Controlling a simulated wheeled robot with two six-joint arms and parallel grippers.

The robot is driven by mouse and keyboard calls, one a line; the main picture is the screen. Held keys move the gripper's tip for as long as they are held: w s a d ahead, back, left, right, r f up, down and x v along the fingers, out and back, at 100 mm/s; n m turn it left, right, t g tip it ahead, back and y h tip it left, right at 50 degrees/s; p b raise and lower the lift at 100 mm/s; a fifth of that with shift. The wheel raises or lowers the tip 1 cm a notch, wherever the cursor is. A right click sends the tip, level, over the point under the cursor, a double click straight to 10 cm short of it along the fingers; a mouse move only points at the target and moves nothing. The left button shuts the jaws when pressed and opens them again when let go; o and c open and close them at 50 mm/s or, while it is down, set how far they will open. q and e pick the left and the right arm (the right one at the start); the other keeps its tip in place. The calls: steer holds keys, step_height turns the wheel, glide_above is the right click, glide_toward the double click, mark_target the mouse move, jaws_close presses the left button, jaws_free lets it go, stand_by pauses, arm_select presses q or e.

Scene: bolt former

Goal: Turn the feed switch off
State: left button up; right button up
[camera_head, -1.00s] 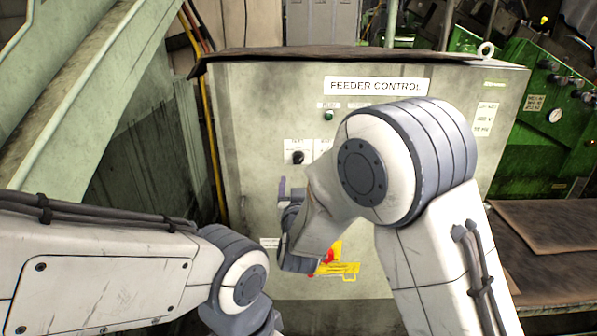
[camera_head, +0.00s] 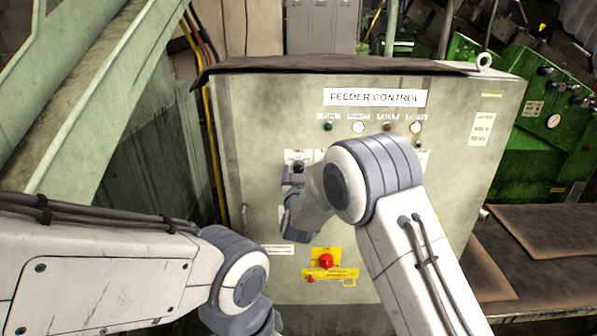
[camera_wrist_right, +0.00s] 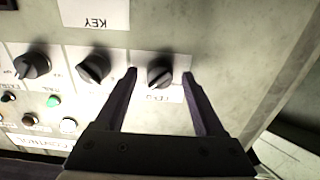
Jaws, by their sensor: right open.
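The feeder control cabinet (camera_head: 460,150) stands ahead with a row of black rotary switches. The leftmost switch (camera_head: 298,166) shows just above my right gripper (camera_head: 292,178) in the head view. In the upside-down right wrist view, my right gripper (camera_wrist_right: 160,73) is open, its two dark fingers on either side of a black rotary switch (camera_wrist_right: 159,77). Contact with it cannot be told. Its small label is too blurred to read. Two more black switches, one in the middle (camera_wrist_right: 94,68) and one at left (camera_wrist_right: 32,66), sit beside it. My left gripper is out of view.
A red emergency stop (camera_head: 326,261) on a yellow plate is low on the cabinet. Small lamps (camera_head: 358,127) line the panel above the switches. A white KEY label (camera_wrist_right: 97,14) shows in the wrist view. Green machinery (camera_head: 560,130) stands at right.

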jaws_close()
steer(key=shift+n, duration=0.3)
steer(key=n, duration=0.3)
steer(key=shift+n+b, duration=0.3)
steer(key=shift+n, duration=2.3)
jaws_free()
